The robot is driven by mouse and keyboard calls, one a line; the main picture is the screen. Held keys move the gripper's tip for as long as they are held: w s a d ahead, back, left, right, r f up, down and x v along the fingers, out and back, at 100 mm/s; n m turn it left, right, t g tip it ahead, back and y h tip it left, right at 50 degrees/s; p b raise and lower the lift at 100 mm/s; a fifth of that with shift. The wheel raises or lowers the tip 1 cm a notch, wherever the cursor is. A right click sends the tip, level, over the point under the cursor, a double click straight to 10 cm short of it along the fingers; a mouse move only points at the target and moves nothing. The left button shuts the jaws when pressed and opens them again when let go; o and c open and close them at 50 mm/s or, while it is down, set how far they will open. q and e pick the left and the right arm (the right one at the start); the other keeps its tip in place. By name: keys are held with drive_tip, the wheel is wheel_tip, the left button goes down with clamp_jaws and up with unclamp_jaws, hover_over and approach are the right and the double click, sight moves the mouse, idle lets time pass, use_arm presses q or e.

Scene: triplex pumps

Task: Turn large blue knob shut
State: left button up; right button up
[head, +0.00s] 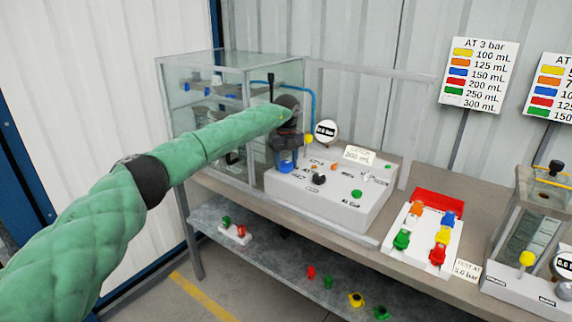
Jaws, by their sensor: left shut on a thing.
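The large blue knob (286,163) stands at the left end of the white pump panel (332,205). My left arm, in a green sleeve, reaches in from the left. My left gripper (286,150) is dark, points down and is shut on the blue knob from above. The fingers hide the knob's upper part, so its turn angle cannot be read. My right gripper is not in view.
A glass case (205,105) stands behind my arm. A round gauge (326,132) and yellow knob (309,139) stand close right of my gripper. A white tray with coloured knobs (404,232) lies right. The lower shelf (275,262) holds several small coloured parts.

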use_arm(q)
drive_tip(key=shift+r+n, duration=0.15)
drive_tip(key=shift+n, duration=0.15)
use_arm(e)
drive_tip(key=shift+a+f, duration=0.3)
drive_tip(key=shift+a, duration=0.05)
use_arm(q)
drive_tip(key=shift+w, duration=0.1)
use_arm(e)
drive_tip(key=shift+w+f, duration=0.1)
use_arm(q)
drive_tip(key=o, duration=1)
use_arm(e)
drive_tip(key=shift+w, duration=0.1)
